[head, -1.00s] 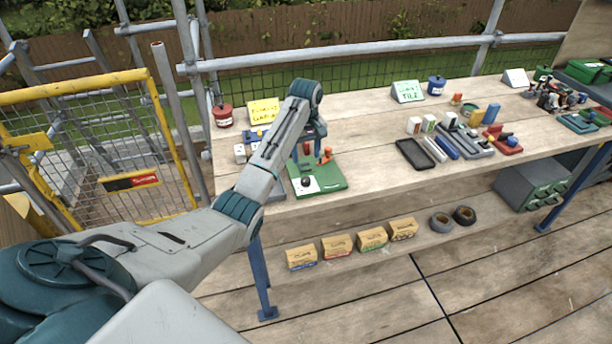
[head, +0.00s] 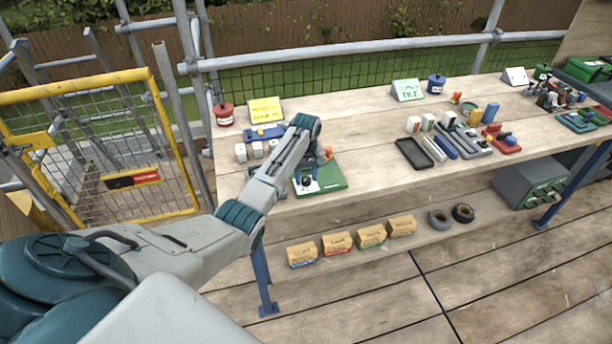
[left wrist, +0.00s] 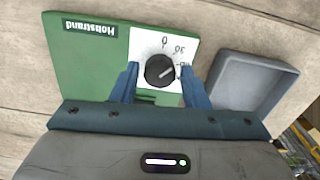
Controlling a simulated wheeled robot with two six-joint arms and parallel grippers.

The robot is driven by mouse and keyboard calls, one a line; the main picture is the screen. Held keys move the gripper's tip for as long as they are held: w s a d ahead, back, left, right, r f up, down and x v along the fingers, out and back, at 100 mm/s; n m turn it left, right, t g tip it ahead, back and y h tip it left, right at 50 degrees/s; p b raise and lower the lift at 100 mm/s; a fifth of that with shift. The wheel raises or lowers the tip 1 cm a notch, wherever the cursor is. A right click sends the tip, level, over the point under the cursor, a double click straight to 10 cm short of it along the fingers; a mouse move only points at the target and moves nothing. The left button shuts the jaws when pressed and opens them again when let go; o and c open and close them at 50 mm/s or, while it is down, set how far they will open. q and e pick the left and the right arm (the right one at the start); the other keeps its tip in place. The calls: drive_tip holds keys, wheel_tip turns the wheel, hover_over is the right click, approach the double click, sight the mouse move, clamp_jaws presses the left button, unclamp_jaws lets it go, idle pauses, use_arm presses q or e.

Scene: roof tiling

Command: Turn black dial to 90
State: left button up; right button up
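The marks 0 and 30 show on the plate; the rest is partly hidden by a finger. A pale line on the dial slants toward the upper right in the left wrist view. My left gripper (left wrist: 156,84) is open, with one blue finger on each side of the dial. In the head view the left gripper (head: 306,174) is over the green board (head: 329,178) at the bench front. My right gripper is in neither view.
A grey tray (left wrist: 245,82) lies beside the green board. An orange-red upright part (head: 328,153) stands at the board's back. White blocks (head: 257,150) and a blue item (head: 264,132) are to the left. Bare bench lies to the right, before a black tray (head: 415,153).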

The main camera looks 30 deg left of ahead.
use_arm(q)
drive_tip(key=c, duration=0.6)
drive_tip(key=shift+c, duration=0.2)
drive_tip(key=shift+r+m+p, duration=0.15)
drive_tip(key=shift+m+p, duration=0.7)
drive_tip(key=shift+m, duration=0.35)
drive_tip(key=m+p, duration=0.1)
drive_tip(key=m, duration=0.2)
drive_tip(key=shift+m+p, duration=0.3)
drive_tip(key=shift+p, duration=0.1)
drive_tip(key=m+p, duration=0.1)
drive_tip(key=m, duration=0.4)
drive_tip(key=shift+p, duration=0.3)
drive_tip(key=shift+w+m+p, duration=0.1)
drive_tip(key=shift+m+p, duration=0.3)
drive_tip(key=shift+m, duration=2)
